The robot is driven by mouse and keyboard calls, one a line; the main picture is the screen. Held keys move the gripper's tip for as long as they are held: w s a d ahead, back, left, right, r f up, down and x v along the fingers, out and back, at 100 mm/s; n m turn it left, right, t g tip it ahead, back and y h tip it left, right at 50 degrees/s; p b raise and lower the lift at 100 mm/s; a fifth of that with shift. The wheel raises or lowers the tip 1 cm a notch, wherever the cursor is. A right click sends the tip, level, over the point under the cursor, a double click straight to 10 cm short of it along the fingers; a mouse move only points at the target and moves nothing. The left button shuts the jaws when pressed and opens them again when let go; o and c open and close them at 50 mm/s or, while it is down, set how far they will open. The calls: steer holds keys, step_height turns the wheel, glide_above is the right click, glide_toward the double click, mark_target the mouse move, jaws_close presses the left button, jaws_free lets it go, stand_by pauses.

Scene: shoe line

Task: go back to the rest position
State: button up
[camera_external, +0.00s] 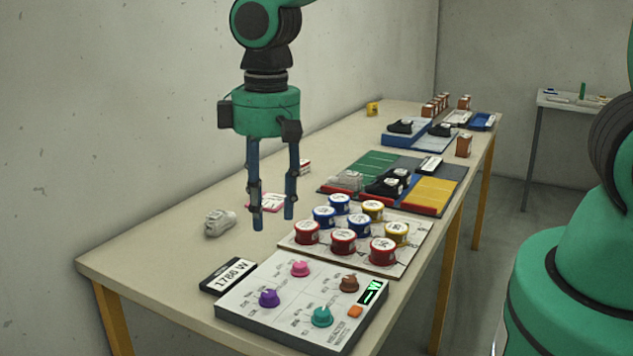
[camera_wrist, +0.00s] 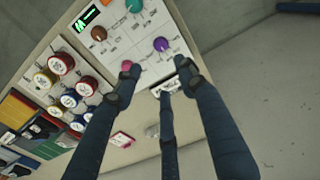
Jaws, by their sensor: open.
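My gripper (camera_external: 272,218) hangs above the table with its fingers pointing down, open and empty. In the external view it is over the left part of the table, behind the control panel and left of the round tins. In the wrist view my gripper (camera_wrist: 160,85) shows its dark blue fingers spread apart with nothing between them. The control panel (camera_wrist: 150,45) and a small label plate lie below and beyond the fingertips there.
The long table (camera_external: 150,255) holds a control panel (camera_external: 260,318) with coloured knobs, a label reading 1786 W (camera_external: 228,276), a board of red, blue and yellow tins (camera_external: 343,241), a pale shoe-like object (camera_external: 219,223) and coloured trays (camera_external: 436,192). A wall stands close at left.

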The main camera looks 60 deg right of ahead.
steer(key=s+d+r+t, duration=0.1)
steer(key=s+r, duration=0.1)
steer(key=r, duration=0.4)
steer(key=s+d+r+t+b, duration=0.1)
steer(key=s+r, duration=0.2)
steer(key=r, duration=0.2)
steer(key=s+d+r, duration=0.1)
steer(key=s+r, duration=0.1)
steer(key=r, duration=0.4)
steer(key=s+d+r+m+t, duration=0.1)
steer(key=s+r, duration=0.3)
steer(key=s, duration=0.3)
steer(key=s+d+r+t+b, duration=0.1)
steer(key=s+d+r+t, duration=0.1)
steer(key=s+r, duration=0.3)
steer(key=s, duration=0.3)
steer(key=shift+d+r+m+b, duration=0.2)
steer(key=shift+r+m+b, duration=0.1)
steer(key=shift+m, duration=0.1)
steer(key=shift+w, duration=0.1)
stand_by(1.0)
